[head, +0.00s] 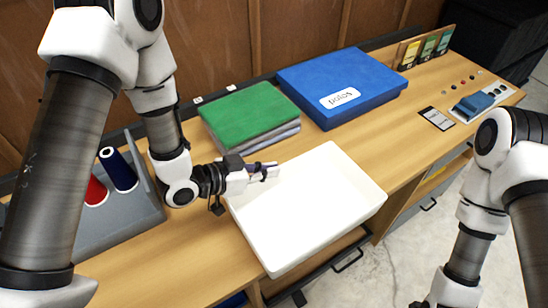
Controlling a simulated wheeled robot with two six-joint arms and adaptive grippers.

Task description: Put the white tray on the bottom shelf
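The white tray (310,215) is a shallow, empty rectangular tray on the wooden worktop, with its near corner out past the front edge. My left gripper (270,172) is at the tray's back left rim, with its fingers over the tray's inner side. I cannot tell whether the fingers touch or grip the rim, or how wide they are. My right arm comes in at the lower right, and its fingers are below the picture's edge. The bottom shelf cannot be made out; only parts of drawers and openings show under the worktop.
A green box (250,112) on grey layers and a large blue box (340,85) stand behind the tray. A grey rack (115,222) with red and blue spools (118,170) is at the left. A drawer handle (348,261) projects below the tray. Bare worktop (160,270) lies front left.

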